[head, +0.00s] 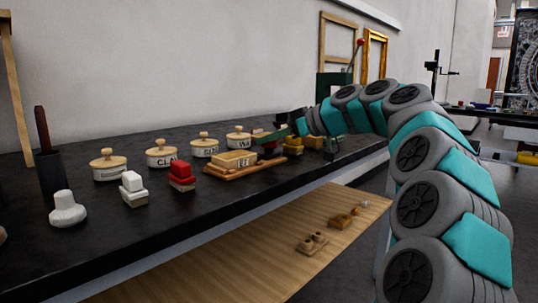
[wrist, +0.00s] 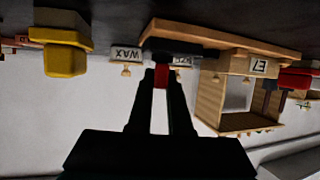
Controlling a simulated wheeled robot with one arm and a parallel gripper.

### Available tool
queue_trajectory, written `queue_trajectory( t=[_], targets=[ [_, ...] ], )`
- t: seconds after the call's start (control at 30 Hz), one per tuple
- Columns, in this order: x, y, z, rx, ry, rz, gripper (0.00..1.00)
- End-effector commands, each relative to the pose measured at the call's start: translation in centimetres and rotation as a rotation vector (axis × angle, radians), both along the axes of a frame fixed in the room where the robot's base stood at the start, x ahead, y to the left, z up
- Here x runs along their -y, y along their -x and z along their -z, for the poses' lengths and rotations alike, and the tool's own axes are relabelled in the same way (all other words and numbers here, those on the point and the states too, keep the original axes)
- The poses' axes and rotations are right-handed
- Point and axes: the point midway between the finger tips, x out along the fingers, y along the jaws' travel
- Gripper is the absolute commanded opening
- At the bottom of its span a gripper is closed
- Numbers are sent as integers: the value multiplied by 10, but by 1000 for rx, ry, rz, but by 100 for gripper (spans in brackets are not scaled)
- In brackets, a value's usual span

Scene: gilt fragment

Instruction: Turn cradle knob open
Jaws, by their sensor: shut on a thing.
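The wooden cradle (head: 215,176) stands on the dark bench and bears a small open wooden box (head: 235,158). In the wrist view, which looks upside down, the cradle's base (wrist: 248,42) and the box marked E7 (wrist: 225,107) show right of my fingers. My gripper (wrist: 161,74) is shut on a small red piece (wrist: 160,78), seemingly the cradle knob, just beside the dark end of the cradle. In the head view my gripper (head: 284,132) reaches the cradle's right end from the right; its fingertips and the knob are hard to make out there.
Several lidded jars (head: 162,155) line the back of the bench. A red block (head: 182,176), a white block (head: 132,188) and a white knobbed piece (head: 67,210) stand left of the cradle. A yellow block (wrist: 65,55) is near my gripper. A wooden shelf (head: 260,255) lies below.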

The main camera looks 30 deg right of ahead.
Motion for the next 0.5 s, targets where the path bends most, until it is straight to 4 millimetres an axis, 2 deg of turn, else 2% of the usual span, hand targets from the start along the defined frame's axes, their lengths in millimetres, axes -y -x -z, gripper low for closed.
queue_trajectory(
  t=[0.03,0.5],
  targets=[
    [-2,2,5,1,4,33,0],
    [0,1,1,-2,4,244,0]
  ],
)
